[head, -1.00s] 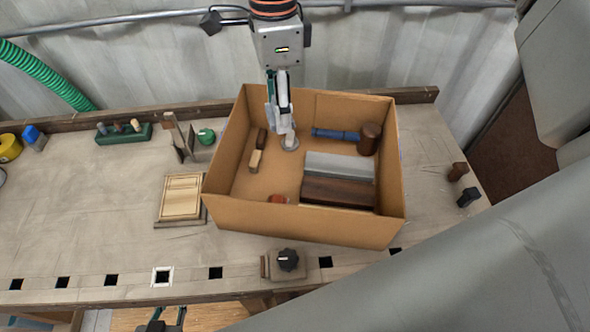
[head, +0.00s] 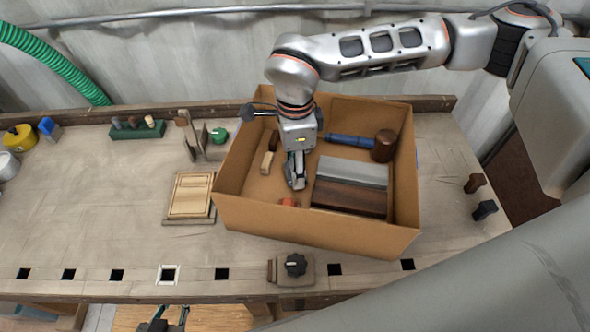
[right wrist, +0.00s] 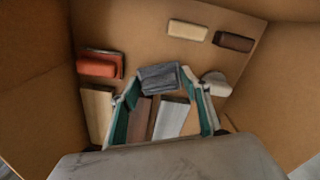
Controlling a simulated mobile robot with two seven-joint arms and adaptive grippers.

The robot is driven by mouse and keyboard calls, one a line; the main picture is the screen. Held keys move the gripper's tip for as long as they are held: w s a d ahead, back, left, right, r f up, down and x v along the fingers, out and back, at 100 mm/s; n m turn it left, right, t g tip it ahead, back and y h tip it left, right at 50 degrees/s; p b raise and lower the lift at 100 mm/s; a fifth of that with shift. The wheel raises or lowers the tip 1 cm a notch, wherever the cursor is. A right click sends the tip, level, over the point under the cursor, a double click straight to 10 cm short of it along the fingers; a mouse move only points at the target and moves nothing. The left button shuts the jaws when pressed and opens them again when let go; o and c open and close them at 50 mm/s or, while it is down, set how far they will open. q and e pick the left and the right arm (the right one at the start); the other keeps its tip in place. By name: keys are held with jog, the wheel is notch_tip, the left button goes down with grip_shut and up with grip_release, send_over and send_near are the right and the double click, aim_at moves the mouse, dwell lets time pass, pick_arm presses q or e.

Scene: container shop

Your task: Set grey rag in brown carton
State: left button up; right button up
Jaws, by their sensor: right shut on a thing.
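The brown carton (head: 318,225) stands open-topped on the workbench. My right gripper (head: 296,182) reaches down inside it, over the left-centre of its floor. In the right wrist view the folded dark grey rag (right wrist: 160,77) sits between the tips of my right gripper (right wrist: 163,90), which is shut on it. The head view largely hides the rag, and I cannot tell whether it touches the carton floor. My left gripper (head: 167,317) shows only partly at the bottom edge of the head view, below the bench, with its fingertips apart.
The carton also holds a blue-handled mallet (head: 384,146), a grey block (head: 352,170), a dark brown block (head: 350,198), an orange item (right wrist: 97,65) and a tan block (right wrist: 188,30). A wooden board (head: 190,195) lies left of the carton. The bench's left part is mostly clear.

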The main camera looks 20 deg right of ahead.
jog(key=shift+f, duration=1.15)
jog(key=shift+f, duration=0.1)
jog(key=o, duration=1.1)
jog(key=shift+r, duration=0.45)
notch_tip(320, 180, up, 11)
jog(key=shift+r+p, duration=0.2)
jog(key=shift+p, duration=0.15)
